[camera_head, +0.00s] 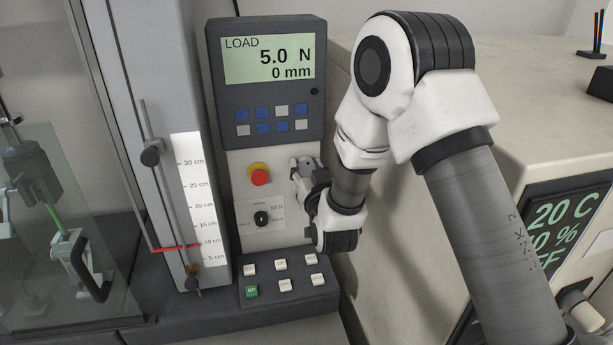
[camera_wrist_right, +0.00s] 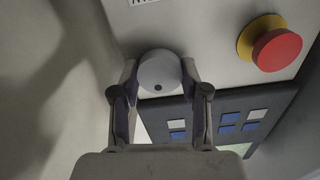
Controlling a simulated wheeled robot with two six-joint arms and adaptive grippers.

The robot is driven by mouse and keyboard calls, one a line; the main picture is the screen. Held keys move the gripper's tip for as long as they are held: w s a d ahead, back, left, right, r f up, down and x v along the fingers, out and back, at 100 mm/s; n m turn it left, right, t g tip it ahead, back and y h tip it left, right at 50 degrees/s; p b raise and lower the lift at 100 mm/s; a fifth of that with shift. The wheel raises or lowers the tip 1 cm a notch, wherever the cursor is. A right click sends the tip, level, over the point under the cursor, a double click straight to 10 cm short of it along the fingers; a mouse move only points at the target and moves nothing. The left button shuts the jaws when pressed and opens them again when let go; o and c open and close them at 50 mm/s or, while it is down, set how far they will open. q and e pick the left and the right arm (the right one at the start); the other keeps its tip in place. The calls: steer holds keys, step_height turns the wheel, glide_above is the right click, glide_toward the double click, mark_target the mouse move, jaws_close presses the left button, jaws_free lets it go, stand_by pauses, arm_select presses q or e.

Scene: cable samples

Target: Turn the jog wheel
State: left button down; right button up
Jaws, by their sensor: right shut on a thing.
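The jog wheel (camera_wrist_right: 160,70) is a pale grey round knob with a small dark dot on its face, on the light panel in the right wrist view. My right gripper (camera_wrist_right: 160,88) is shut on it, with one finger on each side of its rim. In the head view my right gripper (camera_head: 304,176) is at the panel's right side, beside the red emergency button (camera_head: 259,176), and largely hides the wheel. My left gripper is not in view.
The display (camera_head: 268,60) above reads LOAD 5.0 N and 0 mm. A black selector knob (camera_head: 262,218) and a keypad (camera_head: 284,279) are below left of the gripper. A beige cabinet (camera_head: 400,240) stands close on the right. A scaled column (camera_head: 190,205) stands left.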

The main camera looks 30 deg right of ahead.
steer(key=m+b, duration=0.2)
steer(key=shift+f+m, duration=0.15)
steer(key=shift+m, duration=0.25)
steer(key=shift+m+b, duration=0.5)
steer(key=shift+b, duration=0.05)
steer(key=o, duration=1.1)
steer(key=shift+o, duration=0.2)
steer(key=v, duration=0.7)
steer(key=shift+s, duration=0.25)
